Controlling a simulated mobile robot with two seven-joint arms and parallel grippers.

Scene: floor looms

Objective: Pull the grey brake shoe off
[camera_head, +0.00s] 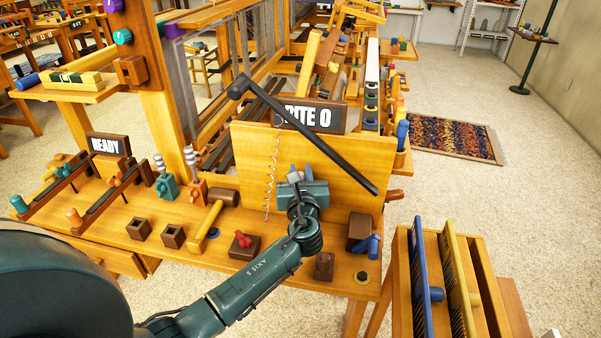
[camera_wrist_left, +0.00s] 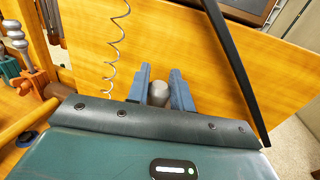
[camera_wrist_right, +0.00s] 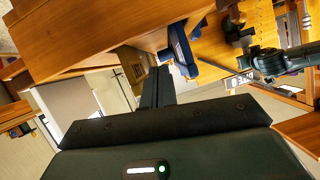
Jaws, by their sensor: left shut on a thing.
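The grey brake shoe (camera_wrist_left: 158,93) shows as a rounded grey end between the two blue-grey fingers of my left gripper (camera_wrist_left: 160,88). In the head view, a small grey piece of the shoe (camera_head: 295,176) shows at the tip of my left gripper (camera_head: 302,190), in front of an upright wooden board (camera_head: 330,165). The left gripper is shut on the shoe; the fingers hide its sides. I cannot tell whether the shoe touches the board. My right gripper (camera_wrist_right: 157,88) shows only in the right wrist view, with its dark fingers together and nothing visible between them.
A long black lever (camera_head: 310,135) slants across the board, close to the left gripper. A coil spring (camera_head: 270,170) hangs left of it. A mallet (camera_head: 208,218), wooden blocks and knobs stand on the bench below. A rack with blue and yellow combs (camera_head: 423,280) stands at the right.

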